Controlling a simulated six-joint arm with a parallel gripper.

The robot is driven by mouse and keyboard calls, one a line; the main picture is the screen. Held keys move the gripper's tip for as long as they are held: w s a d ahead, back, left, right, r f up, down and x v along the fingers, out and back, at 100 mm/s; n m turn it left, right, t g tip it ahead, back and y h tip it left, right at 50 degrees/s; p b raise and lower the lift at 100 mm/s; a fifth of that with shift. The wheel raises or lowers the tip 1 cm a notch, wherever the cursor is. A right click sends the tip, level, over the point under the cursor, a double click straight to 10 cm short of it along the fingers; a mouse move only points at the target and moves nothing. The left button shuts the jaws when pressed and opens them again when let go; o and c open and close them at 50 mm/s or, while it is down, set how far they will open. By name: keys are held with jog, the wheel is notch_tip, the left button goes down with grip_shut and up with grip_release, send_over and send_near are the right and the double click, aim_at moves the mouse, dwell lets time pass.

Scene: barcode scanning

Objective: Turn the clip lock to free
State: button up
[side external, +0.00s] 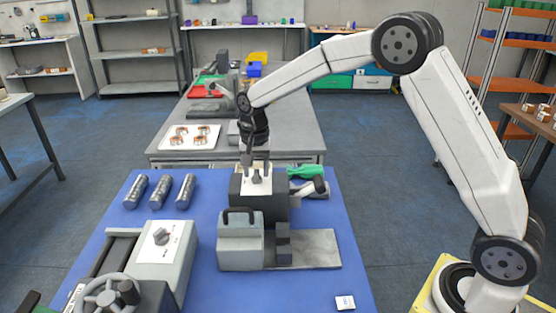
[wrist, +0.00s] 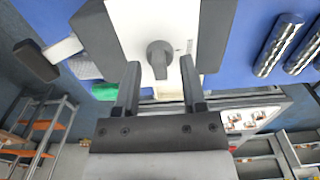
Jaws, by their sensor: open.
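A dark grey box with a white top plate (side external: 247,189) stands on the blue mat. A grey turn knob (side external: 257,178) sits on that plate; I take it as the clip lock. In the wrist view the knob (wrist: 159,56) is between and just beyond my fingertips, on the white plate (wrist: 132,30). My gripper (side external: 256,163) points down over the box, and in the wrist view my gripper (wrist: 160,68) is open and empty, with one finger to each side of the knob. I cannot tell whether the fingers touch the plate. The plate's small marking is unreadable.
A grey block with a handle (side external: 240,246) stands just in front of the box. A grey machine with another knob (side external: 161,236) is at front left. Several metal cylinders (side external: 158,192) lie at left. A green item (side external: 306,172) is right of the box. The mat's front right (side external: 320,285) is mostly clear.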

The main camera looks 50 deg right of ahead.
grip_shut()
jog(key=shift+n, duration=0.4)
jog(key=n, duration=1.2)
jog(key=shift+n, duration=0.3)
jog(key=n, duration=0.4)
jog(key=shift+n, duration=0.3)
